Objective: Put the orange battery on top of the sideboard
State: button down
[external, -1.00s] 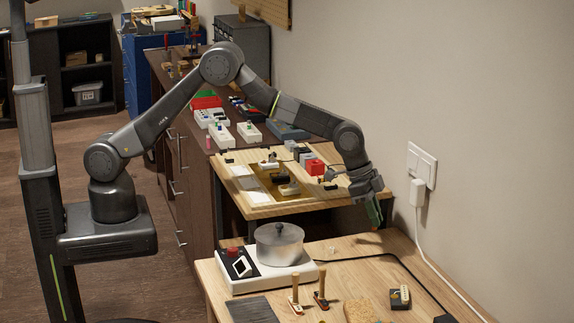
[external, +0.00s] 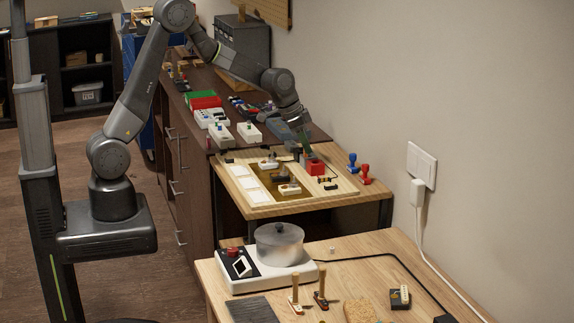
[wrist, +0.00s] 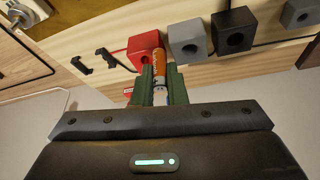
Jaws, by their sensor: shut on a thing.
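The orange battery (wrist: 173,77) is between the green fingers of my gripper (wrist: 161,82) in the wrist view, with only part of it showing. My gripper (external: 307,150) is shut on it and hangs over the wooden workboard, close to a red block (external: 315,166). The red block also shows just beyond the fingertips in the wrist view (wrist: 145,47). I cannot tell whether the battery touches the block. The sideboard (external: 187,165) is the long dark brown cabinet behind the workboard, left of my gripper.
The sideboard top carries red and green trays (external: 205,100), white devices (external: 221,136) and a grey cabinet (external: 246,42). Grey and black blocks (wrist: 234,31) stand beside the red block. A pot (external: 279,243) stands on the front table. The wall is at the right.

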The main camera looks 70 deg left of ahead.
jog(key=shift+m, duration=0.3)
jog(key=s, duration=0.1)
jog(key=s+a+f, duration=0.1)
jog(key=s+f, duration=0.1)
jog(key=shift+s+a+b, duration=0.3)
jog(key=shift+a, duration=0.05)
jog(key=shift+s+f, duration=0.1)
jog(key=shift+s, duration=0.1)
notch_tip(320, 180, up, 5)
jog(key=w+d+m+h, duration=0.1)
jog(key=w+d+m, duration=0.15)
jog(key=d, duration=0.85)
jog(key=w+d+m+h, duration=0.1)
jog(key=w+d+m, duration=0.15)
jog(key=d, duration=0.85)
jog(key=s+d+m+g+p, duration=0.1)
jog(key=s+d+m, duration=0.15)
jog(key=d, duration=1.15)
jog(key=s+d+m+g, duration=0.15)
jog(key=s+d, duration=0.25)
jog(key=d, duration=1)
jog(key=shift+t+h, duration=0.25)
jog(key=shift+h, duration=0.15)
notch_tip(320, 180, down, 14)
jog(key=shift+p, duration=0.6)
jog(key=shift+f+p, duration=0.4)
jog(key=shift+f, duration=1.85)
